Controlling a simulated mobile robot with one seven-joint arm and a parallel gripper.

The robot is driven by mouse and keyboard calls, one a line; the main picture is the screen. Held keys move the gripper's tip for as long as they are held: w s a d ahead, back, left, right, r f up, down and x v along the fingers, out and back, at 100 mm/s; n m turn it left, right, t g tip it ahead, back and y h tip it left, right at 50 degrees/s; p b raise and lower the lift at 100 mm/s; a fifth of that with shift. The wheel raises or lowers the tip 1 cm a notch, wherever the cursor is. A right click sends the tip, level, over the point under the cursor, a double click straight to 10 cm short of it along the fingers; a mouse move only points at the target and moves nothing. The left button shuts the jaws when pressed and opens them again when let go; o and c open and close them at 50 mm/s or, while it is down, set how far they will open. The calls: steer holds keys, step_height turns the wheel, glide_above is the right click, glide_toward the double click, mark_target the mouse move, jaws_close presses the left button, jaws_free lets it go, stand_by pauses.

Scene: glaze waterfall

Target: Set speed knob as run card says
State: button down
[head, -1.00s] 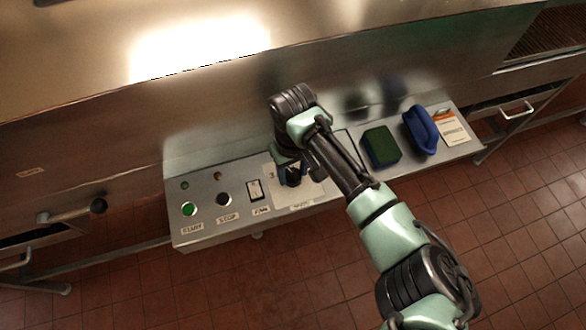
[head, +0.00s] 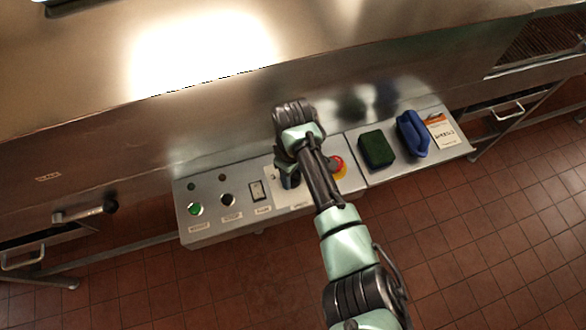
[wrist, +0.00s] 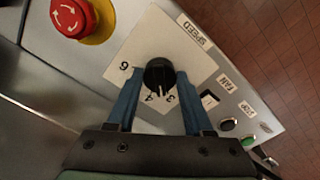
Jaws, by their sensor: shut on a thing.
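The black speed knob (wrist: 158,70) sits on a white dial plate (wrist: 190,62) labelled SPEED in the wrist view. The plate shows 6, 4 and 3. The knob's white pointer mark faces the lower edge, around the 3 and 4; I cannot tell its exact setting. My gripper (wrist: 157,80) is shut on the knob, with one blue finger on each side. In the head view my gripper (head: 289,180) and arm hide the knob. A card on an orange-topped clipboard (head: 440,130) lies at the panel's right end. Its writing is too small to read.
A red emergency button (head: 336,164) on a yellow base is just right of my gripper. To the left are the fan switch (head: 257,191), a black button (head: 228,200) and a green button (head: 195,209). A green sponge (head: 376,149) and a blue object (head: 412,134) lie right.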

mark_target(293, 175)
steer(key=shift+r+n+p, duration=0.1)
steer(key=shift+n+p, duration=0.2)
steer(key=shift+n, duration=1)
steer(key=shift+w, duration=0.1)
steer(key=shift+c, duration=1.5)
jaws_free()
step_height(293, 175, up, 13)
